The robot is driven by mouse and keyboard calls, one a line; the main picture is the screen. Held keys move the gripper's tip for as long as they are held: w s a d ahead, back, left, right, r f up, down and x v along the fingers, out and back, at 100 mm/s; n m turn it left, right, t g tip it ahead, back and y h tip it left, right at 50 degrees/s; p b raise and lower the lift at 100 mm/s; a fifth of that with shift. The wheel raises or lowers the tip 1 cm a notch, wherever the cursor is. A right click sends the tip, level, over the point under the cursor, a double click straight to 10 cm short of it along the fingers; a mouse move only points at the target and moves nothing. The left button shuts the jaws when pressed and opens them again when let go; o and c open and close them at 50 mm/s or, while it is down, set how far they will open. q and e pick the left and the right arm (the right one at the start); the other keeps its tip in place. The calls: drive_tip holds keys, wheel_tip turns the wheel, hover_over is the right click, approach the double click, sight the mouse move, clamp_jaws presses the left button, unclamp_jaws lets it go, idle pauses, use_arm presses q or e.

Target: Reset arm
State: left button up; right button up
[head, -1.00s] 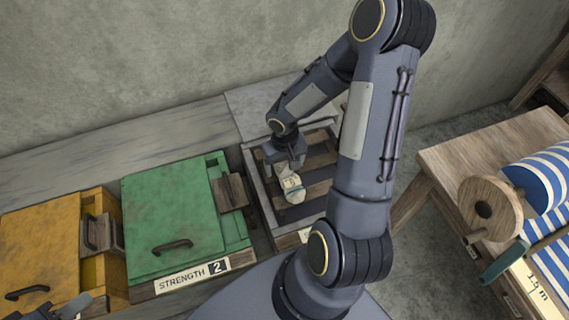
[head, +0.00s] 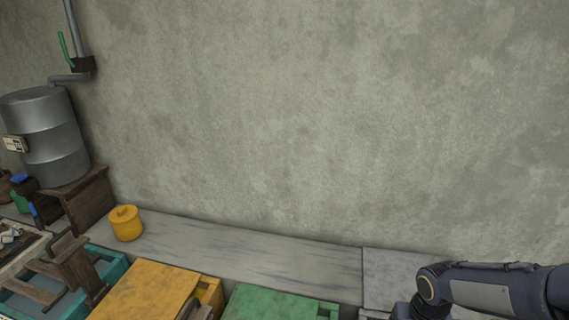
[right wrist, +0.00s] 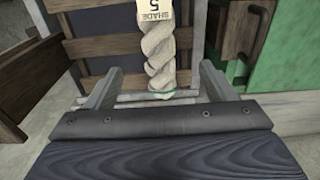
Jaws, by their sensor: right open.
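My right gripper (right wrist: 155,85) is open in the right wrist view, its two fingers apart. A pale twisted skein (right wrist: 165,62) with a tag reading "SHADE 5" lies between or just beyond the fingers, with a gap on each side. It rests over the dark slatted tray (right wrist: 102,48). In the head view only part of my right arm (head: 490,288) shows at the bottom right; the gripper's fingers are out of frame there. My left gripper is not in view.
A green box (head: 275,304) and a yellow box (head: 145,290) stand along the bottom in the head view. A metal drum (head: 50,140) stands at left. The wall fills the upper area.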

drive_tip(key=s+a+r+n+t+y, duration=0.1)
drive_tip(key=s+a+r+t+y, duration=0.2)
drive_tip(key=s+a+r, duration=0.7)
wheel_tip(320, 180, up, 4)
drive_tip(key=shift+s+f+n+t+y, duration=0.15)
drive_tip(key=shift+s+n+t+y, duration=0.25)
drive_tip(key=shift+s+t, duration=0.75)
